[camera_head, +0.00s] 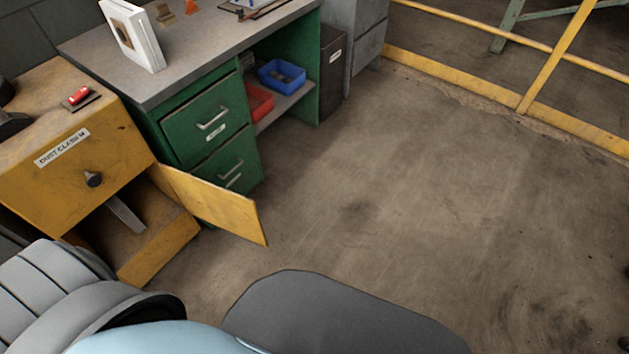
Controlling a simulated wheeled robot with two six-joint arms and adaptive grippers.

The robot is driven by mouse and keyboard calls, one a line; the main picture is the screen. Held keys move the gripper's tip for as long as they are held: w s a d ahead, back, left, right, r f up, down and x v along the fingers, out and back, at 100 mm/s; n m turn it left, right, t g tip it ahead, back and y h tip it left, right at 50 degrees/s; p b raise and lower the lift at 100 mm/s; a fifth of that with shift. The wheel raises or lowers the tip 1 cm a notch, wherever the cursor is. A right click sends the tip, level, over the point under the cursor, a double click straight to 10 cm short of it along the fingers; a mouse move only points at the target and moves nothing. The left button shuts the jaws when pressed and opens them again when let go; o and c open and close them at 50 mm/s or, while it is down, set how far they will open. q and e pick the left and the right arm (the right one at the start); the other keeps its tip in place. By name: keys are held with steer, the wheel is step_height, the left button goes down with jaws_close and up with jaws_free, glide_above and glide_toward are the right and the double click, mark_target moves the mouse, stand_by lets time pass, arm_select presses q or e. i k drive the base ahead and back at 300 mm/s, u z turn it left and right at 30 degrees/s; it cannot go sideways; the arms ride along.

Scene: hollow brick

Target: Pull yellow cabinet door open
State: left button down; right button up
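The yellow cabinet (62,182) stands at the left edge. It has a drawer front with a dark knob (93,179) and a label above it. Its yellow door (215,205) is swung open, hinged on the right side, and sticks out to the right in front of the green desk. The lower compartment is exposed, with a grey metal strip (126,215) inside it. Neither gripper is in the head view. No gripper is seen touching the door.
The green desk (207,122) with two drawers stands beside the cabinet. A blue bin (282,75) and a red bin (258,101) sit on its shelf. A yellow railing (475,37) runs along the back right. The floor (400,190) in the middle and right is clear.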

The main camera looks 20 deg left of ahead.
mark_target(237, 214)
steer(key=z, duration=0.2)
steer(key=i, duration=3.25)
steer(key=u, duration=3.35)
